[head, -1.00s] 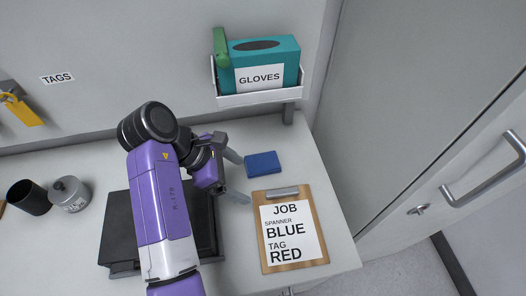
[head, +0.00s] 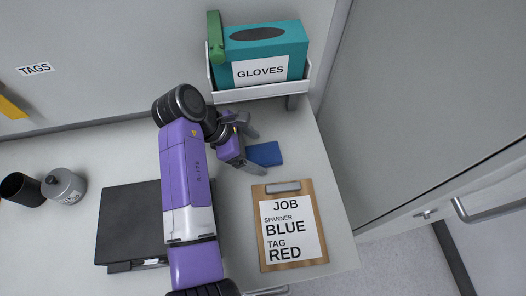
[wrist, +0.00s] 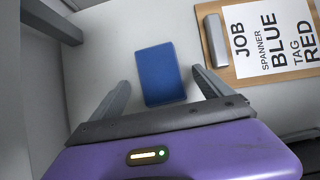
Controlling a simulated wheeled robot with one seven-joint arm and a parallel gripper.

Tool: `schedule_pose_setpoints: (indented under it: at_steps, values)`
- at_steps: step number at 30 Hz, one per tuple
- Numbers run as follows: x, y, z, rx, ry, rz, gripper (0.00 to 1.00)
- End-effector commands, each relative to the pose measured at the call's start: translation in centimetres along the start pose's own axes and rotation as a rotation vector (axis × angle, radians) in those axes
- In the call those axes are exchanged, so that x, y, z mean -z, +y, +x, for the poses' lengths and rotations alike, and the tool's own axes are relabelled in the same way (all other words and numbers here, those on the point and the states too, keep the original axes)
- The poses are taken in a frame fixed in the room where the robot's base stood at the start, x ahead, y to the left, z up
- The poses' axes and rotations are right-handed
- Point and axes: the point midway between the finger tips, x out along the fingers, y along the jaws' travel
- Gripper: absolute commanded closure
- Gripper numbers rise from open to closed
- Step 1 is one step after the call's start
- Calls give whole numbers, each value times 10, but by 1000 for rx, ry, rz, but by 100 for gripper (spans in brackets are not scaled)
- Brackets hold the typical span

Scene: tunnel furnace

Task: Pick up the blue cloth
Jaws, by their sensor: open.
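The blue cloth (head: 265,154) is a small folded rectangle lying flat on the pale worktop, above the clipboard in the head view. My gripper (head: 254,151) is at the cloth's left side there, its fingers partly overlapping it in the picture. In the wrist view the blue cloth (wrist: 159,74) lies ahead of and between the two spread fingers of my gripper (wrist: 164,88). The gripper is open and empty. I cannot tell how high the fingers are above the worktop.
A clipboard (head: 289,262) with a job sheet lies just below the cloth. A wall shelf (head: 262,93) holds a teal glove box (head: 290,42) and a green object (head: 215,38). A black flat case (head: 128,225), a grey canister (head: 64,186) and a dark cup (head: 20,190) stand left.

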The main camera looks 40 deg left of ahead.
Motion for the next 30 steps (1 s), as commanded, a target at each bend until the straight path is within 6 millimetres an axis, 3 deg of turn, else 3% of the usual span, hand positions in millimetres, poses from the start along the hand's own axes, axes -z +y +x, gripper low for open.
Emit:
schedule_pose_setpoints:
  at_steps: [5, 12, 22, 30]
  values:
    - [0, 0, 17, 2, -1, 0, 10]
    - [0, 0, 19, 0, -1, 0, 10]
    - [0, 0, 19, 0, -1, 0, 73]
    - [-1, 0, 18, 0, -1, 1, 75]
